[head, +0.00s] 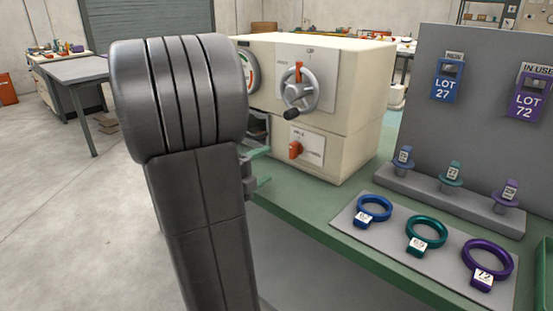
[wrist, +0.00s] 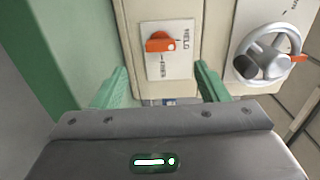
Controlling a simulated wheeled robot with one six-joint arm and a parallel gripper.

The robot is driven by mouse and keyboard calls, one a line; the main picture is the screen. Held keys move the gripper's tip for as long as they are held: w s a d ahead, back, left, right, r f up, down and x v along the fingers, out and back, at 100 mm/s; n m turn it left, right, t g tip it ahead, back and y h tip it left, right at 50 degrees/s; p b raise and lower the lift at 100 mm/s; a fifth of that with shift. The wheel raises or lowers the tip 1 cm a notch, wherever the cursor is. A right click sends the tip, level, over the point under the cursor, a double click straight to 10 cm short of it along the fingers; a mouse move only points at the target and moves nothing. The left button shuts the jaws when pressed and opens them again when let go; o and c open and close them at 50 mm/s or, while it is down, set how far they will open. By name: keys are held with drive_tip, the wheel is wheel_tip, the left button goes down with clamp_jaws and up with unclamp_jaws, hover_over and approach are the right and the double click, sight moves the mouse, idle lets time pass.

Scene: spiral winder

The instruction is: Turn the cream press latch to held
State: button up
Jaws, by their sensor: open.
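The cream press (head: 335,95) stands on the green bench. Its latch is a small orange-red knob (head: 295,150) on a pale plate low on the front face. In the wrist view the latch knob (wrist: 160,43) sits ahead of my fingers, its plate (wrist: 170,68) lettered HELD on the right side; the other word is hard to read. I cannot tell clearly which word the knob points to. My gripper (wrist: 160,78) is open, with its green fingers apart and nothing between them. In the head view my gripper (head: 263,167) is partly hidden behind my arm, left of the latch and apart from it.
A grey handwheel (head: 299,92) with a dark knob is above the latch. Blue, teal and purple rings (head: 427,233) lie on a grey mat at the right, before a rack of spools (head: 450,175). Lot tags (head: 447,82) hang on a grey panel.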

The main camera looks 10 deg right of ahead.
sight(295, 150)
drive_tip(key=v, duration=0.3)
drive_tip(key=shift+s+a, duration=0.1)
drive_tip(key=shift+s, duration=0.1)
drive_tip(key=x, duration=1.4)
drive_tip(key=shift+a, duration=0.1)
